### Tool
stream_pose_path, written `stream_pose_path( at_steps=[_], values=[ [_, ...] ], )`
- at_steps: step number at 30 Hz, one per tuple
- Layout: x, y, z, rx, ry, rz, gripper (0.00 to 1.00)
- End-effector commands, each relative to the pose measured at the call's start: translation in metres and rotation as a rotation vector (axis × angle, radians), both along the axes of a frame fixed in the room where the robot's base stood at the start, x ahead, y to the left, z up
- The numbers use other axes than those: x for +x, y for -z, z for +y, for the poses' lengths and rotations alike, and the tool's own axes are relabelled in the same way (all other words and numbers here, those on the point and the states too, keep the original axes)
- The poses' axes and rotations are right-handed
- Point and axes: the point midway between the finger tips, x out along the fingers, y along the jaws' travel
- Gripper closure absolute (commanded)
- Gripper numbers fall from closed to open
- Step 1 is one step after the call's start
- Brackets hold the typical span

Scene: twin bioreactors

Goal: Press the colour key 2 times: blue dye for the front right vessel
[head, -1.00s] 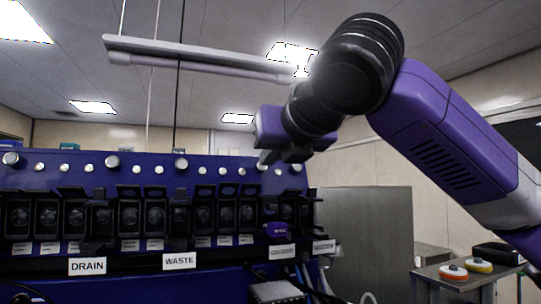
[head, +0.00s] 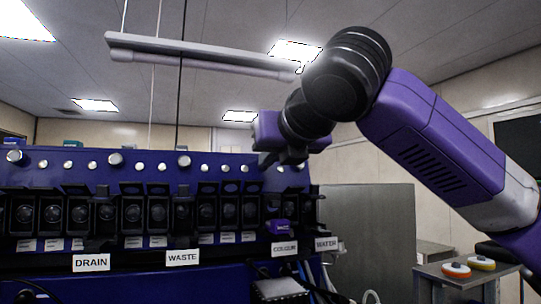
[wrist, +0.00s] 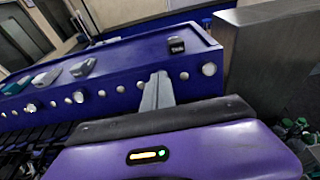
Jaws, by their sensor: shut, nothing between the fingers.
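A COLOUR label (head: 284,248) hangs low near the right end of the dark blue valve rack (head: 140,170). Just above it is a small purple piece (head: 281,229); I cannot tell whether it is the colour key. My gripper (head: 283,160) is in front of the rack's upper right part, above that piece and apart from it. In the wrist view its grey fingers (wrist: 157,92) are together and empty, pointing at the rack's front with its silver knobs. The front right vessel and any dye are not visible.
WATER (head: 326,243), WASTE (head: 182,257) and DRAIN (head: 91,262) labels hang along the rack. A row of dark valve units lines its front. A grey panel (head: 370,235) stands at right, by a side table (head: 463,272) with two round pads.

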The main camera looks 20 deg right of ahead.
Motion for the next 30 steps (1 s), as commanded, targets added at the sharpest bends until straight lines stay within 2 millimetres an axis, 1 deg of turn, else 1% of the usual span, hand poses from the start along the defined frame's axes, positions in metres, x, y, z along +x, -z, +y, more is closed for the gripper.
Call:
stream_pose_path(
  at_steps=[6, 14, 17, 25, 30],
  values=[
    [0.006, 0.002, 0.000, -0.001, 0.001, 0.001, 1.00],
    [0.004, 0.001, 0.000, -0.001, 0.000, 0.000, 1.00],
    [0.000, 0.000, 0.000, -0.001, 0.000, -0.001, 1.00],
    [-0.020, -0.006, 0.000, -0.003, -0.001, -0.002, 1.00],
    [-0.022, -0.006, 0.000, -0.002, 0.000, 0.000, 1.00]
  ],
)
